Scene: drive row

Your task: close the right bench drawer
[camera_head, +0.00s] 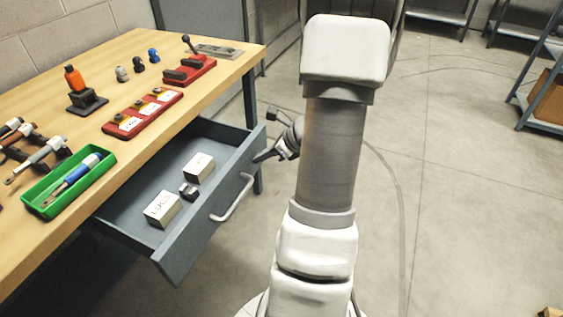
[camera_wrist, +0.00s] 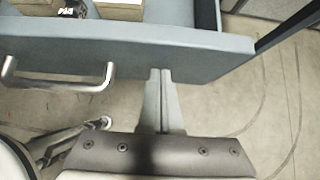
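The right bench drawer (camera_head: 190,242) is grey and stands pulled out from under the wooden bench. Its front carries a silver bar handle (camera_head: 233,198), which also shows at the left of the wrist view (camera_wrist: 62,82). My gripper (camera_head: 259,157) is at the outer face of the drawer front, near its far end and beyond the handle. In the wrist view my gripper (camera_wrist: 159,72) has its two fingers together with nothing between them. The tips meet the lower edge of the drawer front in the picture; I cannot tell whether they touch it.
Two light boxes (camera_head: 163,209) and a small dark block (camera_head: 189,191) lie in the drawer. The bench top (camera_head: 125,70) holds a green tray (camera_head: 68,184), red racks and tools. A bench leg (camera_head: 250,110) stands behind the drawer. Floor (camera_head: 460,200) on the right is clear.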

